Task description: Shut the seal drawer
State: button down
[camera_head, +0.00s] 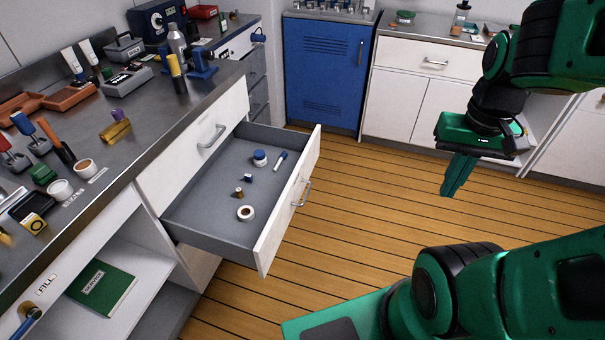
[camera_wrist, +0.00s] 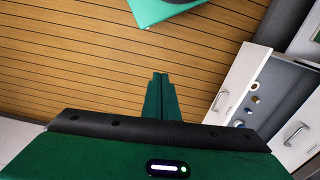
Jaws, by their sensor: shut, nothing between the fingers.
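The open drawer (camera_head: 213,212) stands pulled out of the left counter, grey inside with a white front (camera_head: 289,205) and a metal handle (camera_head: 302,192). In it lie a white tape roll, a small blue-lidded jar, a white tube and other small items. No label on this drawer can be read. It also shows in the wrist view (camera_wrist: 262,122) at the right. My gripper (camera_head: 447,194) is shut and empty, pointing down over the floor, to the right of the drawer and apart from it. Its fingers (camera_wrist: 161,76) show together in the wrist view.
The left counter (camera_head: 150,112) holds tools, jars and trays. A closed drawer front with a handle (camera_head: 212,137) sits above the open one. An open shelf (camera_head: 140,270) holds a green book. The blue cabinet (camera_head: 325,75) and white cabinets (camera_head: 417,75) stand behind. Wooden floor (camera_head: 365,200) is clear.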

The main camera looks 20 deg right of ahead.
jog(key=w+f+t+h, duration=0.1)
jog(key=w+f, duration=0.4)
jog(key=w, duration=0.5)
jog(key=t+y, duration=0.3)
jog(key=t, duration=0.3)
send_near(298, 177)
jog(key=d+x, duration=0.1)
jog(key=x, duration=0.3)
jog(key=shift+w+a, duration=0.15)
jog(key=shift+a, duration=0.3)
